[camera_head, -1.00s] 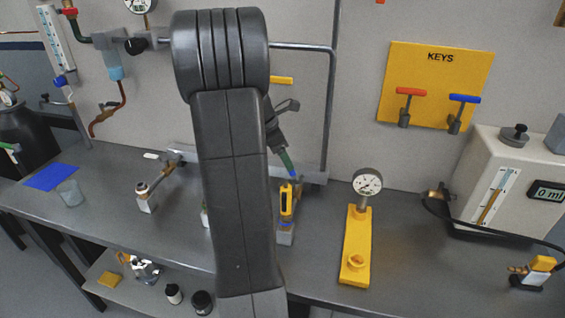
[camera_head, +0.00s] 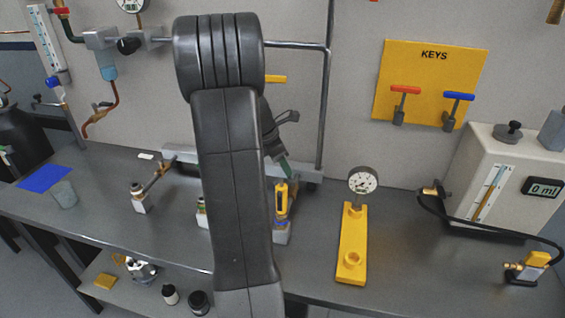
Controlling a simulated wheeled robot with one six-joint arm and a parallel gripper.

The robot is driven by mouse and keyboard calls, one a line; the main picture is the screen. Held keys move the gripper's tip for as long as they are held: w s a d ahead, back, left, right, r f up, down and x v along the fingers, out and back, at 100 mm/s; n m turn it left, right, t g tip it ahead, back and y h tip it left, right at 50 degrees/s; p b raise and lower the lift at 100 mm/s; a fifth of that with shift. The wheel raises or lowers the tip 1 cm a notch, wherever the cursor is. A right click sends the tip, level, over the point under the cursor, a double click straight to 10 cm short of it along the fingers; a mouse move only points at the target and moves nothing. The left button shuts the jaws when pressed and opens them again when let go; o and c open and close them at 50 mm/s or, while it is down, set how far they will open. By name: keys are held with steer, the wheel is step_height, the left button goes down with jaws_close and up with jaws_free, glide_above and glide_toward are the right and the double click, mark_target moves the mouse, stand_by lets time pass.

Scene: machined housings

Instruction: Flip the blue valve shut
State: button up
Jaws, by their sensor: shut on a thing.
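My gripper (camera_head: 286,168) reaches down at the rail along the back of the bench, partly behind my own arm. Its fingers are closed, with a narrow green piece showing at the tips. The tips end just above an upright yellow piece (camera_head: 281,200) on a small grey block (camera_head: 282,234). The blue valve handle is too small and covered to make out clearly at the fingertips now. My arm hides the area to the left of the gripper.
A yellow stand with a gauge (camera_head: 352,245) is right of the gripper. A yellow KEYS board (camera_head: 428,85) with red and blue T-handles hangs on the wall. A white tank (camera_head: 480,180) stands at right. Bench between stand and tank is mostly clear.

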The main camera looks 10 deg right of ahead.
steer(key=shift+a, duration=0.1)
steer(key=shift+s+a+r+n+t+y+p, duration=0.1)
steer(key=shift+s+a+n+t+y+p, duration=0.5)
steer(key=shift+n+p, duration=1.25)
steer(key=shift+s+a+f+n+t+y+p, duration=0.1)
steer(key=shift+s+a+n+t+y+p, duration=0.4)
steer(key=shift+n+p, duration=1.35)
steer(key=shift+s+a+r+n+t+y+p, duration=0.1)
steer(key=shift+s+a+n+t+y+p, duration=0.2)
steer(key=shift+s+a+n+t+p, duration=1.05)
steer(key=shift+w+d+n+g+p, duration=0.3)
steer(key=shift+w+d+n+g, duration=0.1)
steer(key=shift+d+n+g, duration=0.35)
steer(key=o, duration=1.4)
steer(key=p+v, duration=0.2)
steer(key=v, duration=1.1)
steer(key=shift+s+r, duration=0.2)
steer(key=shift+r, duration=0.1)
